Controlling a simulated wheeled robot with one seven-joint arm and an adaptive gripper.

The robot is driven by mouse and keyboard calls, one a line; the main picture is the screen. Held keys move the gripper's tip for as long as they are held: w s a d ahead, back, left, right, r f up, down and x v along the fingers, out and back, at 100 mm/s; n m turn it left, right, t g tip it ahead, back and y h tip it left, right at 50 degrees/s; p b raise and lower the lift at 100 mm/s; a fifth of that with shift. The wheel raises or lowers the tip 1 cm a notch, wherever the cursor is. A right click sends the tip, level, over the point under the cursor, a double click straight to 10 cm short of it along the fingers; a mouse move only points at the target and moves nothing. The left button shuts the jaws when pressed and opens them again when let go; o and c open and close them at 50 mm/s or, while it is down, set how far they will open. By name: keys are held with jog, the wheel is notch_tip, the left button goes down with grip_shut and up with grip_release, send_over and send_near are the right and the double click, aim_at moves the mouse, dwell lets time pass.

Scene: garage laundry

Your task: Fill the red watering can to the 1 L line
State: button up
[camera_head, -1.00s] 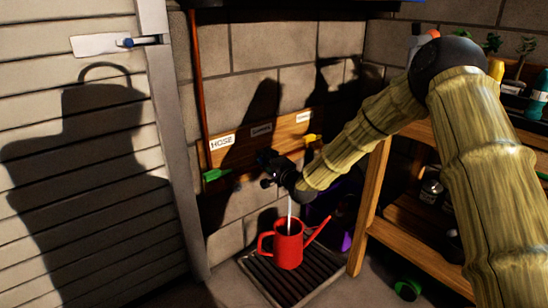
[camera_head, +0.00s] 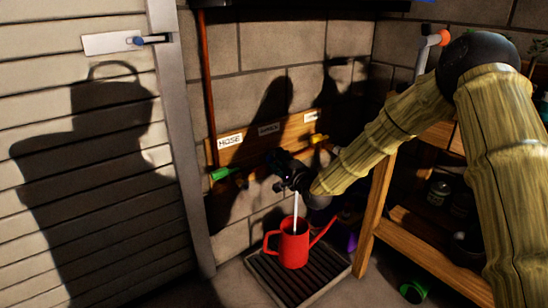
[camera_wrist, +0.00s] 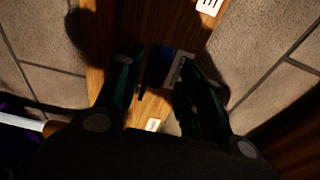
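The red watering can (camera_head: 294,248) stands upright on a slatted drain tray (camera_head: 330,284), spout to the right. A thin white stream of water (camera_head: 296,212) falls into its open top. The water level and the 1 L line cannot be seen. My gripper (camera_head: 279,168) is at the middle of the wooden tap board (camera_head: 255,142), above the can, and hides the tap there. In the wrist view, my gripper's dark fingers (camera_wrist: 155,72) are apart, one on each side of a blue piece (camera_wrist: 158,66); contact is unclear. The pale stream (camera_wrist: 20,121) shows at left.
A green tap handle (camera_head: 220,173), under the HOSE label (camera_head: 230,140), is left of my gripper; a yellow one (camera_head: 319,139) is right. A wooden shelf unit (camera_head: 376,205) stands close on the right. A green round object (camera_head: 413,291) lies on the floor.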

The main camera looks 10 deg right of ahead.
jog(key=v, duration=0.8)
jog(key=shift+s, duration=0.25)
jog(key=shift+d, duration=0.2)
dwell(6.1)
